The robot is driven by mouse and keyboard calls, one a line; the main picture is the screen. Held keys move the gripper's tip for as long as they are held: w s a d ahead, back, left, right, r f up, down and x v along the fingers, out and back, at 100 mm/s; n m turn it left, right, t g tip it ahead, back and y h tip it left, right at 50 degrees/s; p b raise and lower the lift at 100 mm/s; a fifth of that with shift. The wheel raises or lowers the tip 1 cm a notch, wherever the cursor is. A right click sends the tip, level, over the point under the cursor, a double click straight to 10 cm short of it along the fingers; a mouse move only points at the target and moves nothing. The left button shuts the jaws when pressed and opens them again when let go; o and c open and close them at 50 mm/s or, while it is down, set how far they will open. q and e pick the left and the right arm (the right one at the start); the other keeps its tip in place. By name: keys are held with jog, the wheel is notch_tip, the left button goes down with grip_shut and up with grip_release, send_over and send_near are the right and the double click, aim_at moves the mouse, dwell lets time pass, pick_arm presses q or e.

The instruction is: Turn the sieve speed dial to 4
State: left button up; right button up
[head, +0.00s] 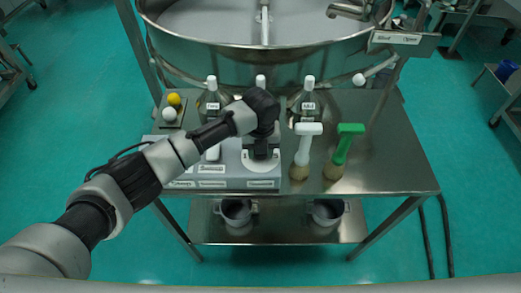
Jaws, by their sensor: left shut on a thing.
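The grey control box (210,176) with small labels stands on the front left of the metal table, below the round sieve (263,40). My left arm comes in from the lower left and its black gripper (261,150) points down at the right part of the box. It is shut on the speed dial there, which is mostly hidden behind the fingers. A pale round dial plate (261,166) shows around the fingertips. The dial's setting cannot be read. My right gripper is out of view.
A white-handled brush (306,145) and a green-handled brush (345,147) stand right of the box. Bottles (306,98) stand behind it. A small tray holds a yellow ball (173,99) and a white ball (169,114). Two pots (237,212) sit on the lower shelf. The table's right side is clear.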

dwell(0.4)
pick_arm(q)
jog(key=o, duration=0.9)
notch_tip(320, 180, up, 10)
jog(key=b, duration=0.3)
jog(key=shift+f, duration=0.1)
jog(key=shift+r, duration=0.55)
